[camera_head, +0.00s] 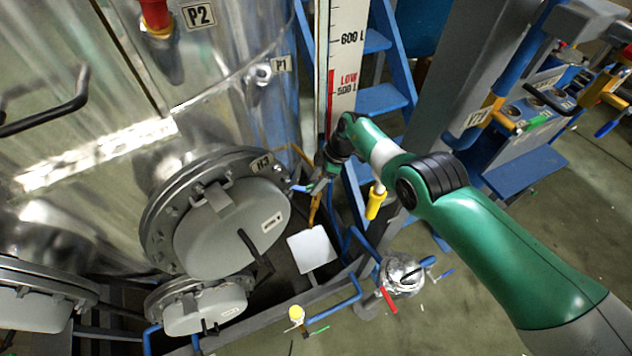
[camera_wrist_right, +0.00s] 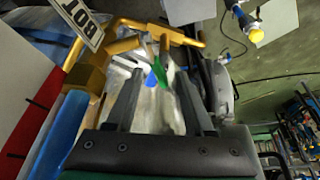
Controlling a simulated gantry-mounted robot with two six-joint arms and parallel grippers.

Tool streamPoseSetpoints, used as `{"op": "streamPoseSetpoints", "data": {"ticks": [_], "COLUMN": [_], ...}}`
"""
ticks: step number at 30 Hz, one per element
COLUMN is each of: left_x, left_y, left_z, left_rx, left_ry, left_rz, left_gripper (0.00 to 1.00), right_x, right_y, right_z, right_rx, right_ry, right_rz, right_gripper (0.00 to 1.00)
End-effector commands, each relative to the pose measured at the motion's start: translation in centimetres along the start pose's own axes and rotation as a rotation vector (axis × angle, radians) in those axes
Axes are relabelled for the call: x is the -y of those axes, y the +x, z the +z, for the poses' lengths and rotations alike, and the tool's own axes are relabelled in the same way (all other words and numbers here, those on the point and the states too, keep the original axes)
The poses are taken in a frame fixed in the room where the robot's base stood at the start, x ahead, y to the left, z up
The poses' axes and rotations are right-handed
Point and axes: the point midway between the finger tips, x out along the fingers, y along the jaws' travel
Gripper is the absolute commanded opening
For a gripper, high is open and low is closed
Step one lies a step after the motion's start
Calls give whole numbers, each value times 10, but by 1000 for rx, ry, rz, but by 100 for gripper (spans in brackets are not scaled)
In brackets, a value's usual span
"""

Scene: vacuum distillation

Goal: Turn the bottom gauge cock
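The bottom gauge cock, a yellow fitting (camera_wrist_right: 122,45) with a sign reading BOT (camera_wrist_right: 78,22) beside it, fills the upper left of the right wrist view. A small blue piece (camera_wrist_right: 157,74) and a green piece show between the fingertips of my right gripper (camera_wrist_right: 158,78). The fingers are apart, with a gap on both sides of these pieces; whether either finger touches cannot be told. In the head view my right gripper (camera_head: 316,187) is below the level gauge scale (camera_head: 343,60), beside a yellow-orange part (camera_head: 314,210). My left gripper is out of view.
A large grey hatch (camera_head: 232,222) on the shiny tank (camera_head: 60,160) is close left of my right gripper. Blue ladder steps (camera_head: 382,98) and a grey post (camera_head: 455,90) stand behind. A yellow handle (camera_head: 376,202) hangs just right of the gripper.

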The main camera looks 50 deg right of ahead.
Motion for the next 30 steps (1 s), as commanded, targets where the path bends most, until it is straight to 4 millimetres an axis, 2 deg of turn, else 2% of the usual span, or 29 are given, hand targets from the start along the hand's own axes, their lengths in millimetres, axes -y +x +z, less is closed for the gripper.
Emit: {"op": "streamPoseSetpoints", "data": {"ticks": [1,6,9,30], "left_x": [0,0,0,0], "left_y": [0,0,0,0], "left_z": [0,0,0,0], "left_rx": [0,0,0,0], "left_ry": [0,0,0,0], "left_rz": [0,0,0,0], "left_gripper": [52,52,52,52], "right_x": [0,0,0,0], "right_y": [0,0,0,0], "right_z": [0,0,0,0], "right_rx": [0,0,0,0], "right_ry": [0,0,0,1], "right_rz": [0,0,0,-1], "right_gripper": [44,14,0,0]}}
